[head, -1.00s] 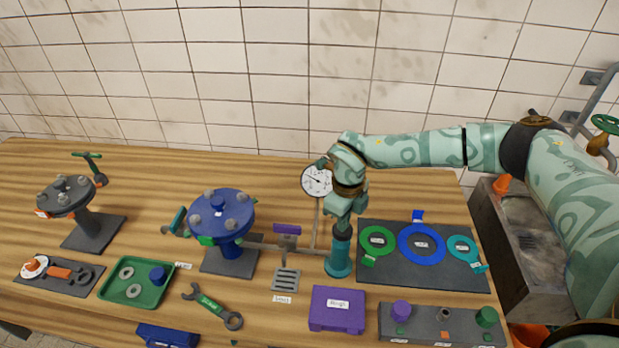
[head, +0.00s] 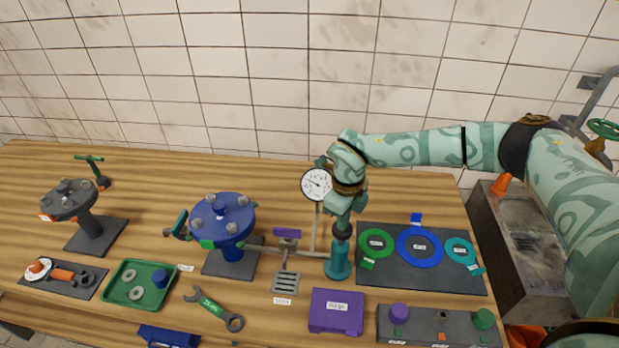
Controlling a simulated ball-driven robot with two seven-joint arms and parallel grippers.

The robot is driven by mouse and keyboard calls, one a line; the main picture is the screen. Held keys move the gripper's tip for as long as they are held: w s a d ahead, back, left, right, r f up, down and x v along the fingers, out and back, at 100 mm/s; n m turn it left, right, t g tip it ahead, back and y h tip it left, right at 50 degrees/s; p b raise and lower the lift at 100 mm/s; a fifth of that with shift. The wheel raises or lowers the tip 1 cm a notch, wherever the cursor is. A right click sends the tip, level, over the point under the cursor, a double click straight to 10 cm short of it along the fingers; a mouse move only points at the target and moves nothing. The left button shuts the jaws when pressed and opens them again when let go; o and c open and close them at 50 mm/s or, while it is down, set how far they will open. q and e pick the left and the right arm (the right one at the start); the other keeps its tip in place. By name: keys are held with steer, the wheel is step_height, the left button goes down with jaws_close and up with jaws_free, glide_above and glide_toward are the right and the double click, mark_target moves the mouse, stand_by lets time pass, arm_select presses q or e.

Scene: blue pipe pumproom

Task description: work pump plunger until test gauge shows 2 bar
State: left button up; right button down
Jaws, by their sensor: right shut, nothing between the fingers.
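The teal pump (head: 337,263) stands upright on the bench, with a dark plunger knob (head: 342,230) at its top. My right gripper (head: 342,216) points down directly over the knob, shut and empty; I cannot tell whether its fingertips touch the knob. The white round test gauge (head: 316,184) stands on a thin pipe just left of my right wrist. Its dark needle points to the upper left, but the numbers are too small to read. My left gripper is not in view.
A blue flanged vessel (head: 232,225) stands left of the pump, joined by piping. A purple box (head: 336,311) sits in front and a dark mat (head: 425,279) with coloured rings lies to the right. A green tray (head: 117,296) and wrench (head: 213,308) lie left. The back bench is mostly clear.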

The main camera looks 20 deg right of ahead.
step_height(320, 180, up, 6)
steer(key=p, duration=0.5)
steer(key=shift+r, duration=0.2)
steer(key=shift+f, duration=0.1)
